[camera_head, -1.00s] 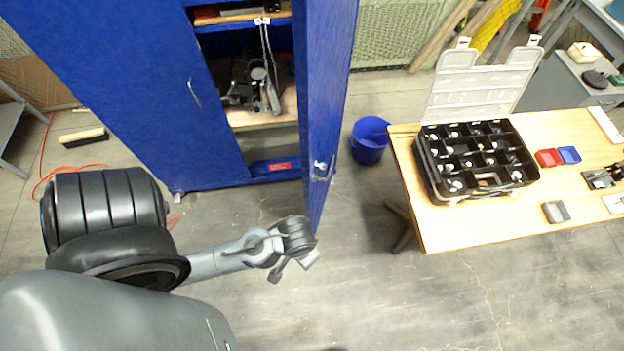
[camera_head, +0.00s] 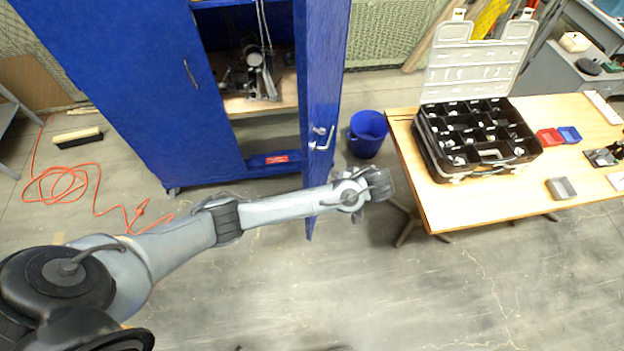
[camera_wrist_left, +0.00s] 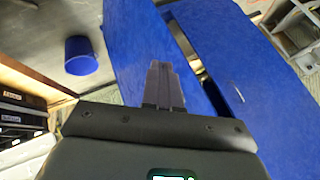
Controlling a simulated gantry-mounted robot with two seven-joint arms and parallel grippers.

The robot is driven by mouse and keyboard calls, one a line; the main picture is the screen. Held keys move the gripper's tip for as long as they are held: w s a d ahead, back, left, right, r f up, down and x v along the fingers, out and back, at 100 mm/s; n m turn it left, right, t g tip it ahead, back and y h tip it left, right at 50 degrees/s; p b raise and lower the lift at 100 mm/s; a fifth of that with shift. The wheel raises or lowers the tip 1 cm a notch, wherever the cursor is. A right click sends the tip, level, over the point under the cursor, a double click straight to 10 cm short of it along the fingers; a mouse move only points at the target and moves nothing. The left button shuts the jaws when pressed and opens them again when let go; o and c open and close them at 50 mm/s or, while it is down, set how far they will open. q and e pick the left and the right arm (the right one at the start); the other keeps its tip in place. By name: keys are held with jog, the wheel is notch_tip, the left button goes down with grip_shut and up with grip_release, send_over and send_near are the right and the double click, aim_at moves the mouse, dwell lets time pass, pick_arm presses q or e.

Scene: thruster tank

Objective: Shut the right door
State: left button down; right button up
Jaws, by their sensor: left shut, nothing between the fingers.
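The blue right door (camera_head: 321,85) of the cabinet stands wide open, its free edge toward me. Its handle (camera_head: 322,138) is on the face turned to the right. The left door (camera_head: 150,90) is closed. My left arm crosses in front of the right door's lower part. My left gripper (camera_head: 384,185) is to the right of that door, shut and empty, on the handle side. In the left wrist view the shut fingers (camera_wrist_left: 161,75) overlap the blue door panel (camera_wrist_left: 130,35); I cannot tell whether they touch it. My right gripper is not in view.
A blue bucket (camera_head: 367,134) stands on the floor behind my left gripper. A wooden table (camera_head: 470,207) with an open black organizer case (camera_head: 440,165) is close on the right. An orange cord (camera_head: 65,185) lies on the floor at left. The floor in front is clear.

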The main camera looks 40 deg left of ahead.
pick_arm(q)
notch_tip(320, 180, up, 2)
jog(key=w, duration=0.2)
send_near(311, 173)
notch_tip(311, 173, down, 4)
jog(key=w, duration=0.2)
jog(key=shift+s+a+p, duration=0.4)
jog(key=shift+a+p, duration=0.25)
jog(key=shift+a, duration=0.1)
jog(key=shift+s+a+p, duration=0.4)
jog(key=shift+a+p, duration=0.25)
jog(key=shift+a, duration=0.05)
